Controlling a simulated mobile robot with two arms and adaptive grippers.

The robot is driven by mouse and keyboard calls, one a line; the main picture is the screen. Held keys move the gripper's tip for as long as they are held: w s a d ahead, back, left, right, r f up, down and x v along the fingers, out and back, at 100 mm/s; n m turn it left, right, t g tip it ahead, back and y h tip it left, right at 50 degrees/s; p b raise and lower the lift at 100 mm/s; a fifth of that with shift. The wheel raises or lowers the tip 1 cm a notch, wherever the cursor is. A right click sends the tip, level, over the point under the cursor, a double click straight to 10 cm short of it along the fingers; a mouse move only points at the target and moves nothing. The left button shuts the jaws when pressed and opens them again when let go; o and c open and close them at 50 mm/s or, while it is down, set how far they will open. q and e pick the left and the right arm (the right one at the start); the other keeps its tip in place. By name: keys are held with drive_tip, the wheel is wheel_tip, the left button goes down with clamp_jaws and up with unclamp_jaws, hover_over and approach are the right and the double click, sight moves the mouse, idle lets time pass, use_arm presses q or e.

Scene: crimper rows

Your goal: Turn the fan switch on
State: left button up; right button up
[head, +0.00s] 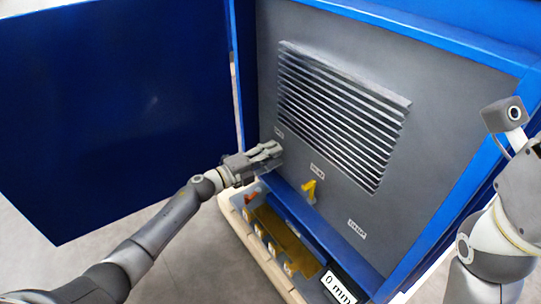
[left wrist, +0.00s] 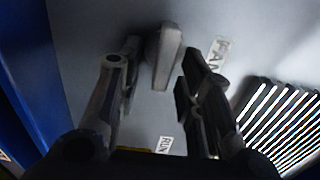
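The fan switch is a grey knob (left wrist: 165,57) on the grey panel (head: 340,195), seen in the left wrist view beside a white label that seems to read FAN (left wrist: 216,54). My left gripper (head: 272,151) is at the panel's left side in the head view, and its fingers hide the switch there. In the left wrist view the left gripper (left wrist: 155,90) is open, with one finger on each side of the knob and gaps between. The knob stands a little beyond the fingertips or between them; I cannot tell which.
A yellow switch (head: 309,190) sits lower on the panel, right of my left gripper. A louvred vent (head: 340,115) is above. A blue door (head: 120,110) stands open at left. Below are a ledge with small parts (head: 268,228) and a display reading 0 mm (head: 338,287).

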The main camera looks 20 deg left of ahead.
use_arm(q)
drive_tip(key=v, duration=1.2)
idle(0.3)
